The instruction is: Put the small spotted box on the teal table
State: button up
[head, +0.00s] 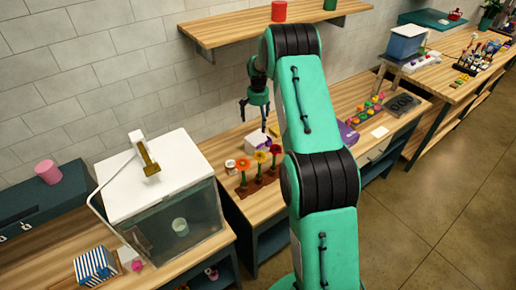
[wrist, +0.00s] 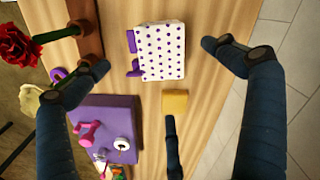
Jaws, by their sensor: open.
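The small spotted box (wrist: 163,54), white with purple dots, lies on the wooden counter in the wrist view, with purple parts at its left side. In the head view a small white box (head: 256,141), partly hidden, stands below my gripper (head: 255,115). In the wrist view my gripper (wrist: 155,57) is open, its fingers spread on either side of the spotted box and a third finger below; it holds nothing. A flat teal surface (head: 424,18) shows at the far back right; I cannot tell if it is the teal table.
Flowers in a brown rack (head: 258,187) stand just in front of the white box. A yellow block (wrist: 175,102) and a purple box (wrist: 104,127) are near the spotted box. A wooden shelf (head: 230,27) hangs above. A glass tank (head: 180,225) stands left.

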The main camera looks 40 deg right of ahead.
aim_at(258, 138)
jog(key=n, duration=0.1)
jog(key=f+n, duration=0.1)
jog(key=n, duration=0.3)
jog(key=shift+f, duration=0.3)
jog(key=n, duration=0.2)
jog(key=f+n, duration=0.1)
jog(key=n, duration=0.2)
jog(key=shift+f, duration=0.2)
jog(key=shift+f, duration=0.1)
notch_tip(258, 138, down, 6)
jog(key=shift+s+a+r+b, duration=0.1)
jog(key=shift+a+r+b, duration=0.05)
jog(key=shift+b, duration=1)
jog(key=shift+s+f, duration=0.15)
jog(key=shift+f, duration=0.2)
jog(key=shift+w+f, duration=0.35)
jog(key=shift+f, duration=0.4)
jog(key=shift+s+r, duration=0.1)
jog(key=shift+r, duration=0.15)
jog(key=c, duration=1.7)
